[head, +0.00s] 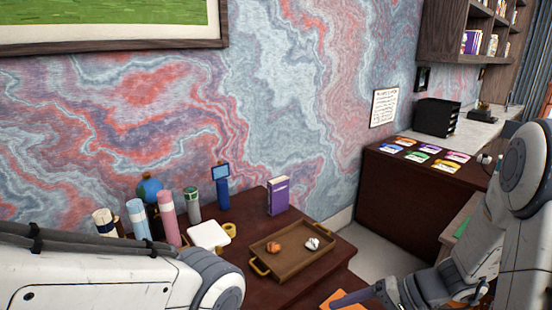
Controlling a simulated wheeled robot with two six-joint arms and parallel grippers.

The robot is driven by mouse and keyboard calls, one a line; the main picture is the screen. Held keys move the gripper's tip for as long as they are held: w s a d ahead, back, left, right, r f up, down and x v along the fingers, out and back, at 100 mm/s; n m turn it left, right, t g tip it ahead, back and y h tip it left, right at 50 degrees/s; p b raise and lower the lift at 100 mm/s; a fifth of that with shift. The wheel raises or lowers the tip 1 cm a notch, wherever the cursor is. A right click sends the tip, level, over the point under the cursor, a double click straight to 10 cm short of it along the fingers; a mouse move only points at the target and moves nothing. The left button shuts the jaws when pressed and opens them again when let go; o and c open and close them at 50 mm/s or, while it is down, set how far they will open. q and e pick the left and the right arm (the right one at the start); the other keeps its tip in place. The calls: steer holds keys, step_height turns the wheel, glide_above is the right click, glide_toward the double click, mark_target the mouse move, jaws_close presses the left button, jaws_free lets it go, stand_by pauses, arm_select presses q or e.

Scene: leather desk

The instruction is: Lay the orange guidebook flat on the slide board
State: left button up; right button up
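An orange flat thing (340,303), probably the orange guidebook, shows at the bottom edge, mostly cut off by the frame. My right gripper (352,298) comes in from the right, with a grey-blue finger lying over or beside the orange thing. Whether it touches or grips it cannot be told. My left arm enters from the left and bends down at the bottom; its gripper is out of the frame. No board that I can clearly identify as the slide board shows.
A brown tray (290,262) with an orange and a white crumpled piece stands on the dark desk. A purple book (278,196) stands behind it. Bottles, a globe (150,189) and a white block (208,236) crowd the left. Coloured cards (418,156) lie on the right cabinet.

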steer(key=s+a+r+n+g+h, duration=0.1)
steer(key=s+a+r+n+h, duration=0.2)
steer(key=s, duration=0.5)
steer(key=s+a+r+n+g+h, duration=0.1)
steer(key=s+a+r+n+h, duration=0.2)
steer(key=s+a+n+h, duration=0.2)
steer(key=s+a+n, duration=0.3)
steer(key=n, duration=0.1)
steer(key=shift+s+r+h, duration=0.15)
steer(key=shift+s+h, duration=0.05)
steer(key=shift+h, duration=0.2)
